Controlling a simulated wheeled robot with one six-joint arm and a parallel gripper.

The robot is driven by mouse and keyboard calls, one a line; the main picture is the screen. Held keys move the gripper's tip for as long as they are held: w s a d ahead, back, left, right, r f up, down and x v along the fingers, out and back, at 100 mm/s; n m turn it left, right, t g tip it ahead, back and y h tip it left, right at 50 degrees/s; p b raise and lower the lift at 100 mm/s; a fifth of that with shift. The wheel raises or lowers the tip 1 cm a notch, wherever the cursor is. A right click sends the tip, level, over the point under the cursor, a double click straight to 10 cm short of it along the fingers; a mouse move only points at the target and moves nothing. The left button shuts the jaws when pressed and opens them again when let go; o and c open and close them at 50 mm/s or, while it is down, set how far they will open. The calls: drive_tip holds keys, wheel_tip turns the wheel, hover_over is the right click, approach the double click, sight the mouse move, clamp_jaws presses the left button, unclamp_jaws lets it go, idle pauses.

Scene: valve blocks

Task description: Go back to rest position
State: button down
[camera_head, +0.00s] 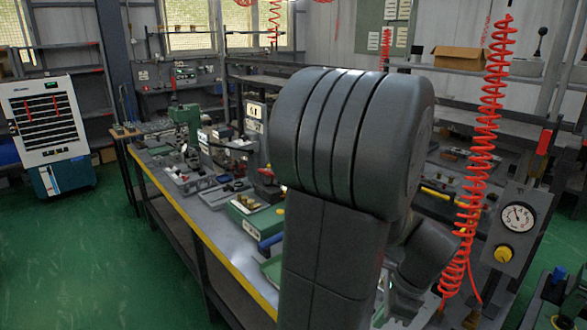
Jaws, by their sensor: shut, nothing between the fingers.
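My own arm fills the middle of the head view, with a large dark grey rounded joint and a thick link below it. A lower part of the arm bends down behind it to the right, over the workbench (228,234). I cannot make out my gripper or its fingers. The arm hides the middle of the bench and whatever lies behind it.
The bench has a yellow front edge and carries a green machine (185,118), a green box (255,218) and small parts. A red coiled hose (487,120) hangs at right near a pressure gauge (517,218). A white cabinet (45,125) stands left. Green floor (90,255) is clear.

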drive_tip(key=f+n, duration=0.1)
drive_tip(key=f, duration=0.2)
drive_tip(key=w+f+n, duration=0.1)
drive_tip(key=f, duration=0.3)
drive_tip(key=f+n+g+b, duration=0.1)
drive_tip(key=f, duration=0.3)
drive_tip(key=shift+w+d, duration=0.1)
drive_tip(key=shift+w, duration=0.05)
drive_tip(key=d+n, duration=0.1)
drive_tip(key=n, duration=0.1)
drive_tip(key=w+d+n+g, duration=0.1)
drive_tip(key=n, duration=0.1)
drive_tip(key=shift+w+d+n, duration=0.2)
drive_tip(key=shift+d+n, duration=0.1)
drive_tip(key=shift+d, duration=0.05)
drive_tip(key=w+d+n, duration=0.1)
drive_tip(key=n, duration=0.1)
drive_tip(key=w+d+n+g, duration=0.1)
drive_tip(key=n, duration=0.1)
drive_tip(key=shift+w+h+p, duration=0.2)
drive_tip(key=shift+h+p, duration=0.2)
drive_tip(key=shift+w+d+n, duration=0.55)
drive_tip(key=shift+w+n, duration=0.2)
drive_tip(key=shift+n, duration=0.05)
drive_tip(key=shift+w+d+r+b, duration=0.3)
drive_tip(key=shift+w+d, duration=0.2)
drive_tip(key=shift+w, duration=0.1)
